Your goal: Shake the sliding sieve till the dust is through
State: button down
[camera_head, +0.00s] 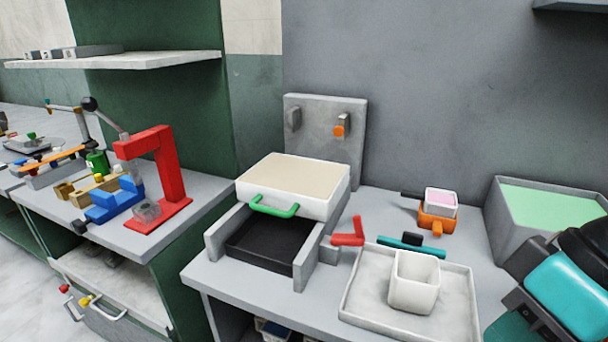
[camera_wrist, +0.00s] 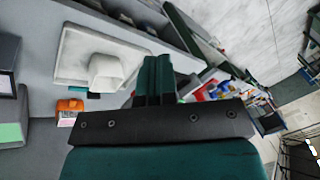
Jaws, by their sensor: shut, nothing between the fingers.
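The sliding sieve (camera_head: 318,202) is a white box with a flat beige top and a green handle (camera_head: 274,206) on its front. It sits toward the back of a grey frame with side rails (camera_head: 302,268). A black surface (camera_head: 262,247) lies in the frame, bare in front of the sieve. My gripper (camera_wrist: 156,62) shows in the wrist view with its dark green fingers together and nothing between them. In the head view only part of my arm shows at the lower right, well apart from the sieve. I cannot make out the sieve in the wrist view.
A white tray (camera_head: 363,315) holding a white cup (camera_head: 413,283) lies right of the sieve frame. A red bracket (camera_head: 348,238), an orange holder (camera_head: 437,222) and a green-filled grey bin (camera_head: 497,225) are nearby. A red press (camera_head: 168,165) stands on the left bench.

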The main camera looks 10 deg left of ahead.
aim_at(283, 185)
jog(key=u, duration=0.05)
jog(key=k, duration=0.55)
jog(key=u, duration=0.65)
jog(key=i, duration=0.9)
jog(key=u, duration=0.55)
